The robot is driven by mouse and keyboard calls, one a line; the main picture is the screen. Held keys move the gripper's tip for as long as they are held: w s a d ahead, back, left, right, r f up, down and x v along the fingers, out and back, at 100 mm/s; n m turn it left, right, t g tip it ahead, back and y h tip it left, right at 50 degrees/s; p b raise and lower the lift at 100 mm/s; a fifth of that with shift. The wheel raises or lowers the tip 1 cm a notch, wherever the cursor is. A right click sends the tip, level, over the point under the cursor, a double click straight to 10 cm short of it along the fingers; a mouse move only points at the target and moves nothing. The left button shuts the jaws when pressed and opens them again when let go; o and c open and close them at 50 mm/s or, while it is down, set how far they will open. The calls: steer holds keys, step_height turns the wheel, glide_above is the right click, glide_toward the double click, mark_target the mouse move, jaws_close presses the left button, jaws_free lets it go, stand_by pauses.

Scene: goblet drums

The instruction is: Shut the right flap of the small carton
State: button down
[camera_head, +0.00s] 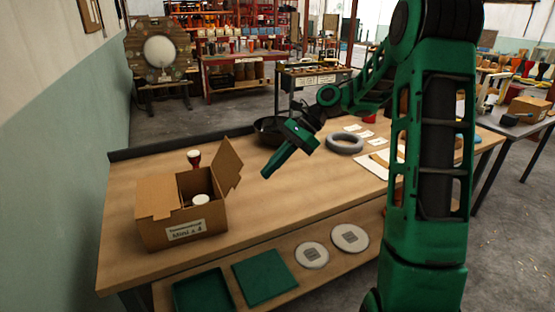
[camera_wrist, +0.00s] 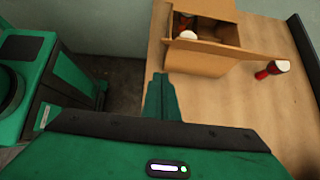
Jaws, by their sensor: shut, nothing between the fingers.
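The small carton (camera_head: 185,233) is brown cardboard with a white label on its front, and it stands on the left part of the wooden table. Its right flap (camera_head: 228,164) stands up and leans outward to the right. The left flap (camera_head: 154,198) lies across the left side of the top. A white round-topped item (camera_head: 202,200) shows inside. My gripper (camera_head: 266,174) is shut and empty, in the air to the right of the right flap and apart from it. In the wrist view the shut fingers (camera_wrist: 160,84) point toward the carton (camera_wrist: 205,27) and its raised flap (camera_wrist: 212,59).
A small red and white goblet-shaped item (camera_head: 194,158) stands behind the carton. A dark pan (camera_head: 269,130) and a grey ring (camera_head: 345,143) are farther back on the table (camera_head: 275,220). Green trays and round discs lie on the lower shelf. The tabletop right of the carton is clear.

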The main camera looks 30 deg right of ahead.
steer(key=a, duration=0.6)
steer(key=shift+w+f, duration=0.15)
steer(key=shift+f, duration=0.15)
